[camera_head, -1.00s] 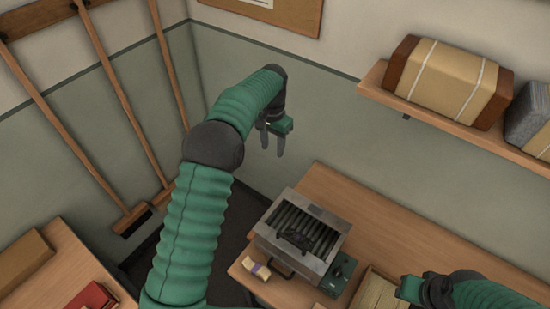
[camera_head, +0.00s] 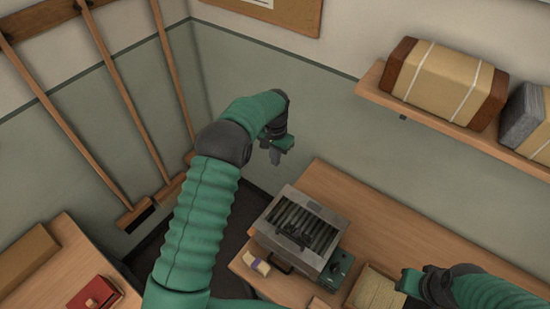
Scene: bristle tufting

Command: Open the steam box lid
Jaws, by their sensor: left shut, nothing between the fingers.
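The steam box (camera_head: 322,269) is a grey metal box on the wooden bench. My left gripper (camera_head: 275,158) is shut and empty, above and behind the box, near the wall and apart from the lid. My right gripper (camera_head: 408,286) is at the lower right, right of the box; its fingers are too unclear to judge.
A tray of bristles (camera_head: 374,291) is in front at right. A wall shelf (camera_head: 450,122) holds wrapped blocks. The bench (camera_head: 385,225) is clear behind and right of the box.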

